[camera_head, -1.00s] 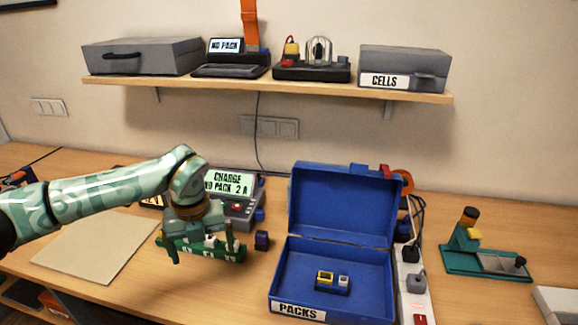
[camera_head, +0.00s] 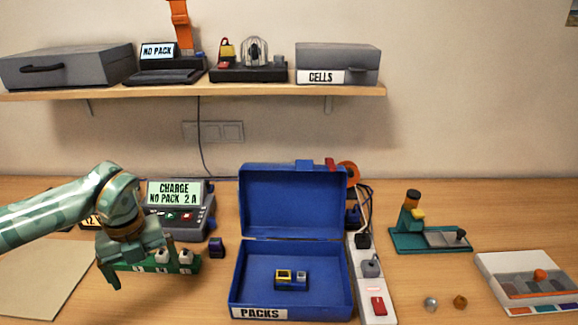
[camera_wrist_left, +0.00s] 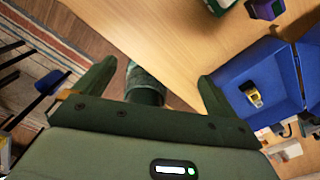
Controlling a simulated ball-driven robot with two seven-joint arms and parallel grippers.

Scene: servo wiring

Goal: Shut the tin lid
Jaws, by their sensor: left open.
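The blue tin (camera_head: 340,296), with a PACKS label on its front, stands on the table in the middle of the head view. Its lid (camera_head: 292,204) is open and stands up at the back. Inside lies a small blue pack with yellow and white connectors (camera_head: 291,279). My left gripper (camera_head: 138,264) is open and empty, left of the tin and in front of a green rack, apart from the lid. In the left wrist view its fingers (camera_wrist_left: 155,78) are spread, and the tin (camera_wrist_left: 238,107) shows at the right. My right gripper is not in view.
A green rack (camera_head: 188,266) and a charger (camera_head: 188,222) stand left of the tin, with a small dark block (camera_head: 217,247) between. A white power strip (camera_head: 372,290) lies along the tin's right side. A shelf (camera_head: 220,90) hangs above.

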